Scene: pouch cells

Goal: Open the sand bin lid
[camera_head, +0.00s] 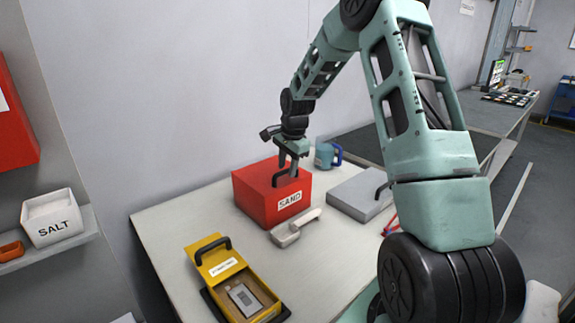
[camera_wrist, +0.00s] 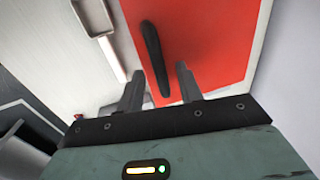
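The red sand bin (camera_head: 270,202) stands on the white table against the wall, with a "SAND" label on its front. Its lid is closed and carries a black handle (camera_head: 280,178). My gripper (camera_head: 289,168) is above the lid, pointing down at the handle. In the wrist view, the red lid (camera_wrist: 207,37) fills the upper middle. The black handle (camera_wrist: 153,55) runs between the two fingers of my gripper (camera_wrist: 160,85). The fingers are apart, with a visible gap on each side of the handle.
A grey scoop (camera_head: 296,227) lies in front of the bin. An open yellow box (camera_head: 217,262) holding a pouch cell (camera_head: 244,298) is at the front. A grey lidded box (camera_head: 360,194) and a blue mug (camera_head: 325,155) stand to the right. A salt bin (camera_head: 52,217) is on the left shelf.

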